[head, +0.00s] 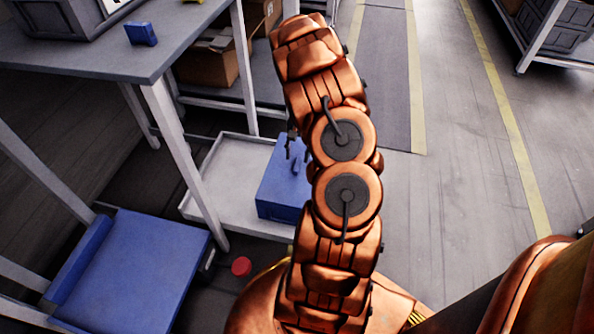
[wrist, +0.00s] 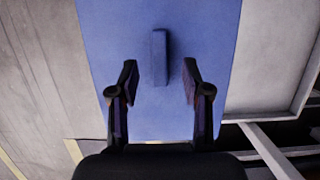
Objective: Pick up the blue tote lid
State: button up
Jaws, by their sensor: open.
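The blue tote lid (head: 273,197) lies on a low white cart or shelf, partly hidden behind my arm in the head view. In the wrist view the lid (wrist: 112,38) fills the middle, with a raised blue handle bar (wrist: 159,58) standing up from it. My gripper (wrist: 160,80) is open above the lid. Its two dark fingers are on either side of the handle's line, with the handle between and slightly ahead of the tips, apart from them. In the head view my gripper (head: 297,148) shows only in part beside my arm, just over the lid.
The low white tray shelf (head: 228,170) surrounds the lid. A grey workbench (head: 90,62) with white legs stands at upper left, with a small blue item (head: 141,33) on it.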

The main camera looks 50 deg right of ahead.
aim_at(297, 163)
jog(key=x, duration=0.3)
jog(key=shift+d+f+b, duration=0.15)
jog(key=shift+f+b, duration=0.1)
jog(key=shift+b, duration=0.15)
jog(key=shift+c, duration=0.3)
grip_shut()
